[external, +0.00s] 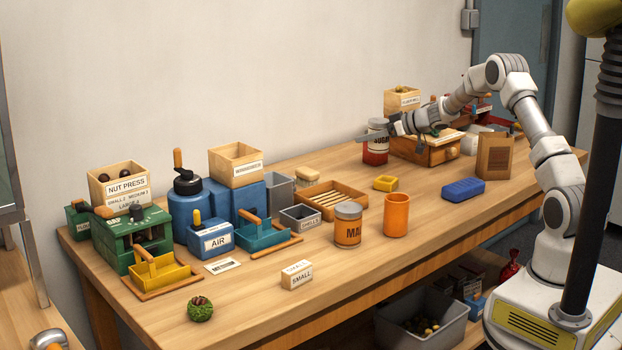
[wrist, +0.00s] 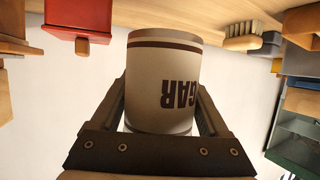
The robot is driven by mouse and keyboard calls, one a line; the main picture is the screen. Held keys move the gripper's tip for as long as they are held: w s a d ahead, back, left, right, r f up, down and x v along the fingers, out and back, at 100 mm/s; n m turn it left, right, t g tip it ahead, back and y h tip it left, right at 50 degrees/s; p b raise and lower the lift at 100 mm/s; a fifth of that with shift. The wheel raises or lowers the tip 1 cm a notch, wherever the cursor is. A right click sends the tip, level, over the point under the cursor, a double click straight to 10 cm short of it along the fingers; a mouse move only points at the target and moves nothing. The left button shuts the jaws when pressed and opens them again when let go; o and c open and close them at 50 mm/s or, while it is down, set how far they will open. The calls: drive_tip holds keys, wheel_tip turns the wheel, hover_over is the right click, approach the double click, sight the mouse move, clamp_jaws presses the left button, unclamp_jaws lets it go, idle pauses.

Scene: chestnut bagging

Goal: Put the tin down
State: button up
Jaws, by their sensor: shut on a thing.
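The tin (external: 376,145) has a grey lid, a pale label with dark lettering and a red lower part in the external view. It stands upright at the back of the wooden table. My gripper (external: 387,131) is shut on its upper part from the right. In the wrist view the tin (wrist: 163,80) is between both fingers of my gripper (wrist: 162,110), with "GAR" upside down. I cannot tell whether its base touches the table.
The table (external: 330,290) is bare along parts of its front. A wooden crate (external: 422,152) is right of the held tin.

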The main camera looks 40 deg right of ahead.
drive_tip(key=w+a+f, duration=0.2)
drive_tip(key=a, duration=0.1)
drive_tip(key=w+a+f+b, duration=0.1)
drive_tip(key=shift+w+a+f, duration=0.25)
drive_tip(key=shift+w+a, duration=0.05)
drive_tip(key=shift+f+b, duration=0.7)
drive_tip(key=shift+f, duration=1.15)
drive_tip(key=shift+f, duration=0.2)
drive_tip(key=o, duration=1.6)
drive_tip(key=shift+r, duration=0.1)
